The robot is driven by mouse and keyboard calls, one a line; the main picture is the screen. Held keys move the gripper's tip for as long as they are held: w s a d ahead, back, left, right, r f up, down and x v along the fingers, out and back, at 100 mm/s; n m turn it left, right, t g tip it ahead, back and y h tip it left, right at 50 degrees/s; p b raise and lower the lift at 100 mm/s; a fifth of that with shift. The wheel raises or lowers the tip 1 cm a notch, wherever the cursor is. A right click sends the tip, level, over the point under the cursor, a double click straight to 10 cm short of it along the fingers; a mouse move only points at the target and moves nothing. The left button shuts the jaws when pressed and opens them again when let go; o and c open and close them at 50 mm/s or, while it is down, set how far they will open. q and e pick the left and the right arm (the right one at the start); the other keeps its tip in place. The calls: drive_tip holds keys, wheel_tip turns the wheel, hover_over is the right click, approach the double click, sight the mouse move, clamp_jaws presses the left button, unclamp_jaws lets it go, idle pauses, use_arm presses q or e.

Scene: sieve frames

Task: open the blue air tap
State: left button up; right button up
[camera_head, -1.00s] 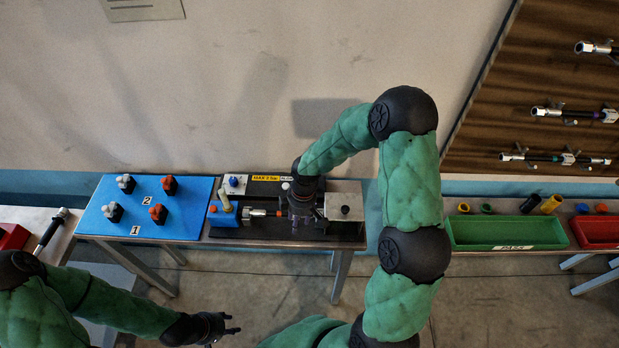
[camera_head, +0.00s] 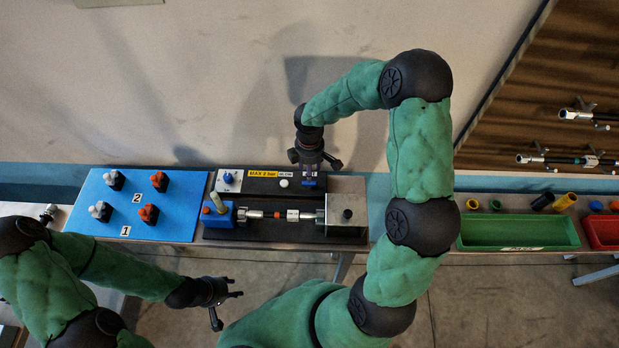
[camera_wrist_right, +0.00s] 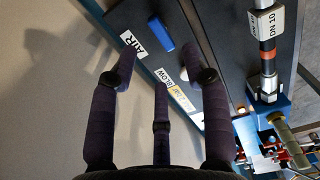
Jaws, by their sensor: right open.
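The blue air tap shows in the right wrist view as a blue bar handle (camera_wrist_right: 161,34) beside the AIR label (camera_wrist_right: 132,44), on a dark panel. In the head view a bit of blue (camera_head: 310,181) shows just below my right gripper (camera_head: 313,165), at the back of the test rig. My right gripper is open and empty. In the wrist view its fingers (camera_wrist_right: 162,78) point toward the tap and are apart from it in the picture. I cannot tell the remaining distance. My left gripper (camera_head: 228,308) is open and empty, low in front of the bench.
The rig carries a clamped hose (camera_head: 280,215), a blue block with a pale lever (camera_head: 218,214), a metal block (camera_head: 346,214) and a white button (camera_head: 284,183). A blue board (camera_head: 134,222) with several clips lies left. A green tray (camera_head: 515,234) stands right.

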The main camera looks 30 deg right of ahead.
wheel_tip(320, 180, down, 7)
drive_tip(key=shift+w+f+b, duration=0.1)
drive_tip(key=shift+b, duration=0.25)
drive_tip(key=shift+c, duration=0.3)
clamp_jaws()
